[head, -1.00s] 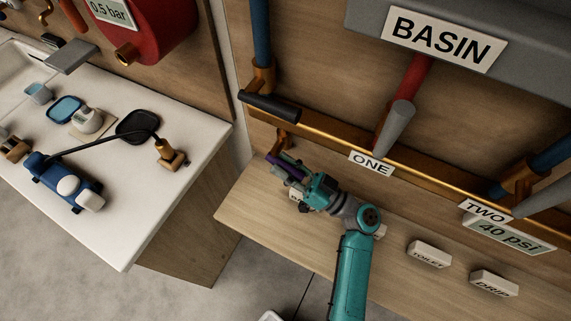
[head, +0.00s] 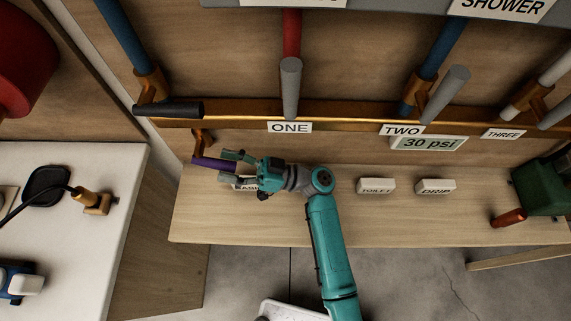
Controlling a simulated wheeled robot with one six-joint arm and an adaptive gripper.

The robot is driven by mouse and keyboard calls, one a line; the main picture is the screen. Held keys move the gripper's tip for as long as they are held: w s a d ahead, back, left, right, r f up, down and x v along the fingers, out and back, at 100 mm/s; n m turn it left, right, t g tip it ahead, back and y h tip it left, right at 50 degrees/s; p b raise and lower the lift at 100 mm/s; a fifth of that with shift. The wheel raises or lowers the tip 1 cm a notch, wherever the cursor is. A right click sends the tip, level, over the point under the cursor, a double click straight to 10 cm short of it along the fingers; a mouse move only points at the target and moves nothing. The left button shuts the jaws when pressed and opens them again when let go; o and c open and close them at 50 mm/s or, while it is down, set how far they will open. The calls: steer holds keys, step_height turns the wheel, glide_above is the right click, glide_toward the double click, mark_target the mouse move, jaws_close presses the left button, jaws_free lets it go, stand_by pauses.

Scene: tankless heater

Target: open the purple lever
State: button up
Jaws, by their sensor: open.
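The purple lever (head: 208,163) sits under the copper pipe at the left, below a small copper valve fitting (head: 203,141). It lies nearly level in the picture, its free end pointing right. My gripper (head: 226,166) is open, with one finger above and one below the right end of the lever. I cannot tell whether either finger touches it. The gripper partly covers a small white label on the wooden shelf behind it.
A black lever (head: 168,109) is just above the purple one. Grey levers stand above signs ONE (head: 289,127) and TWO (head: 402,130). A display (head: 428,143) reads 30 psi. White blocks TOILET (head: 376,186) and DRIP (head: 436,186) sit on the wooden shelf (head: 330,225).

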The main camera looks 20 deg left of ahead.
steer(key=w+d, duration=0.3)
steer(key=d, duration=1)
steer(key=shift+f, duration=0.3)
steer(key=shift+w, duration=0.1)
jaws_close()
steer(key=s+r+n+t+h, duration=0.35)
steer(key=r+h, duration=0.45)
steer(key=r, duration=0.3)
glide_toward(220, 163)
steer(key=s+a+r, duration=0.1)
steer(key=a+r, duration=0.1)
steer(key=a, duration=0.2)
steer(key=shift+m, duration=0.35)
steer(key=shift+w+a+f, duration=0.1)
steer(key=shift+a+f, duration=0.2)
steer(key=shift+f, duration=0.35)
steer(key=shift+a+f, duration=0.3)
steer(key=shift+f, duration=0.35)
steer(key=shift+w+a+f, duration=0.1)
steer(key=shift+a+f, duration=0.2)
steer(key=shift+f, duration=0.4)
